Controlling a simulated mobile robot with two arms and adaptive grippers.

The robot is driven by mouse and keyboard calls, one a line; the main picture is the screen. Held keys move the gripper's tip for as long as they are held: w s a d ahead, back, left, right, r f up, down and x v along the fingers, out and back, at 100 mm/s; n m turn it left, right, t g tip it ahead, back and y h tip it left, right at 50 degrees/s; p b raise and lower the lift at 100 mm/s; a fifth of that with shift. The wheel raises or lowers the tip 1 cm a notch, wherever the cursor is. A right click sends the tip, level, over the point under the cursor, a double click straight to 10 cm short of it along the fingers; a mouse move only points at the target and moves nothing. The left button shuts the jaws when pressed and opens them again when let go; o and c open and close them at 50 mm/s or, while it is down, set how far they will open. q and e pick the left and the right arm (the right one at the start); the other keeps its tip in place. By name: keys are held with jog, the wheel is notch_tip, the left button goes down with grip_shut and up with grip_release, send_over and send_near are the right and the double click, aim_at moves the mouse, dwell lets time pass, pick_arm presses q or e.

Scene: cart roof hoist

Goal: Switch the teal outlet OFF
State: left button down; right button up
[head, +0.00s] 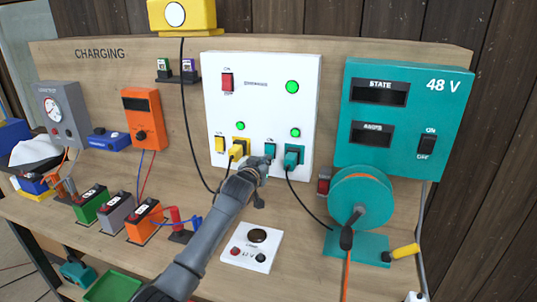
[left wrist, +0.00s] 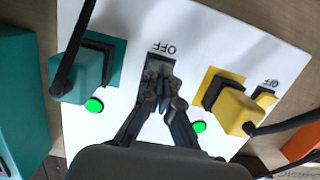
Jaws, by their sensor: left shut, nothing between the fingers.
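The white panel (head: 262,75) holds the teal outlet (head: 298,147), with a teal plug (head: 291,159) and black cable in it. The outlet's small rocker switch (head: 270,149) is left of the plug, and its green lamp (head: 295,132) is lit. My left gripper (head: 262,164) is shut and empty at this switch. In the left wrist view its fingertips (left wrist: 160,88) overlap the dark switch below the inverted OFF label (left wrist: 165,48), covering most of it; contact and the rocker's position are unclear. The teal plug (left wrist: 82,78) is beside it. My right gripper is not in view.
A yellow plug (head: 237,154) and yellow switch (head: 220,144) are close left of the gripper, with a lit lamp (head: 239,126). A red main switch (head: 227,82) is above. Cables hang nearby. A teal reel (head: 361,198) stands at the right.

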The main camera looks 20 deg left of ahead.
pick_arm(q)
jog(key=shift+w+f+b, duration=0.1)
jog(key=shift+w+b, duration=0.3)
dwell(0.3)
jog(key=s+r+p, duration=0.1)
jog(key=s+p, duration=0.6)
jog(key=shift+a, duration=0.15)
dwell(0.4)
